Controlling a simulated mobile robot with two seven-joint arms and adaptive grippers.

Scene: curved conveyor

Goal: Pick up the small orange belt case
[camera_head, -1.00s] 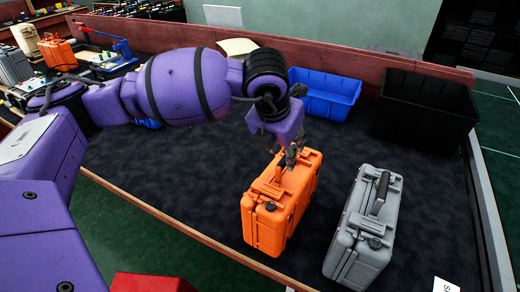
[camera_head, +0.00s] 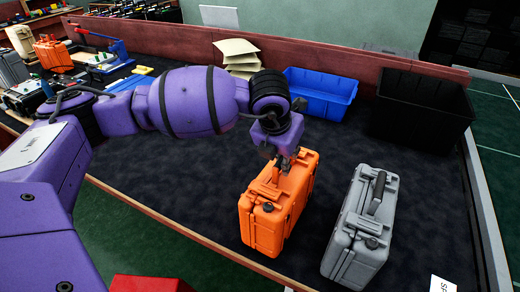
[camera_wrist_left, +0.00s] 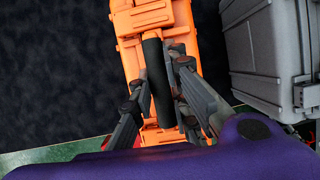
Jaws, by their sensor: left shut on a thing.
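An orange case (camera_head: 268,222) stands upright on the dark belt (camera_head: 190,195) at the middle of the head view. It also fills the upper middle of the left wrist view (camera_wrist_left: 130,30). My left gripper (camera_head: 282,161) is at the top of this case. In the left wrist view its fingers (camera_wrist_left: 157,75) lie on both sides of the dark handle (camera_wrist_left: 155,65) and are shut on it. The case appears to rest on the belt. The arm hides little of it. My right gripper is not in view.
A grey case (camera_head: 352,240) stands close to the right. A blue bin (camera_head: 320,98) and a black bin (camera_head: 420,125) are behind. Stacked tan sheets (camera_head: 238,48) are behind my arm. Another orange case (camera_head: 55,55) is far left. Belt left of the held case is clear.

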